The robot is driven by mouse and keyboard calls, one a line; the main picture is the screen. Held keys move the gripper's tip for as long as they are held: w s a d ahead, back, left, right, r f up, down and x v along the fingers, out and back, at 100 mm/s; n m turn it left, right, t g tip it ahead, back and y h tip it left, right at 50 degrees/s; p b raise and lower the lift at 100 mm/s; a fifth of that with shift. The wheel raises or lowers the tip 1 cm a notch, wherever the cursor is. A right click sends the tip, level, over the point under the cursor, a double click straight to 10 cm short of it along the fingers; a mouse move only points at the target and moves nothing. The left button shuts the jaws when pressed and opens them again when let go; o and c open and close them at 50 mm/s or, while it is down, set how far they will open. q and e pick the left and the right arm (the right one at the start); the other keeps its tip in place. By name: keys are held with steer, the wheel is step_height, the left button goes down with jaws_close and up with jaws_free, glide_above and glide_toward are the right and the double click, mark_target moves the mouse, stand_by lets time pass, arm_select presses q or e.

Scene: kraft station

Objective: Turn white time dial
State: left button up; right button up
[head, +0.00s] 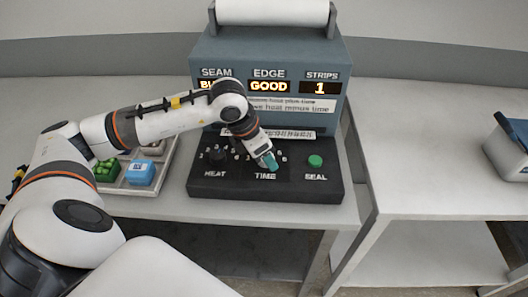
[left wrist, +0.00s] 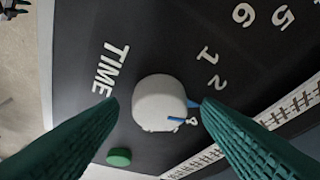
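The white time dial (left wrist: 160,103) sits on the black panel beside the word TIME (left wrist: 110,70) in the left wrist view. A blue pointer (left wrist: 188,120) juts from its right side. The digits 1 and 2 are above it, with 5 and 6 farther up right. My left gripper (left wrist: 160,100) has its green fingers on both sides of the dial. A gap shows at the left finger; whether the right finger touches the dial or pointer, I cannot tell. In the head view, my left gripper (head: 269,161) covers the dial above the TIME label (head: 265,176). My right gripper is out of view.
The heat dial (head: 217,155) is left of the left gripper and the green seal button (head: 315,161) is right. Displays read GOOD (head: 269,87) and 1 (head: 319,88); the left one is partly hidden. A tray (head: 130,187) with green and blue blocks stands left.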

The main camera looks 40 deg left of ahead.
arm_select(q)
steer(key=b+v, duration=0.1)
steer(key=v, duration=1.1)
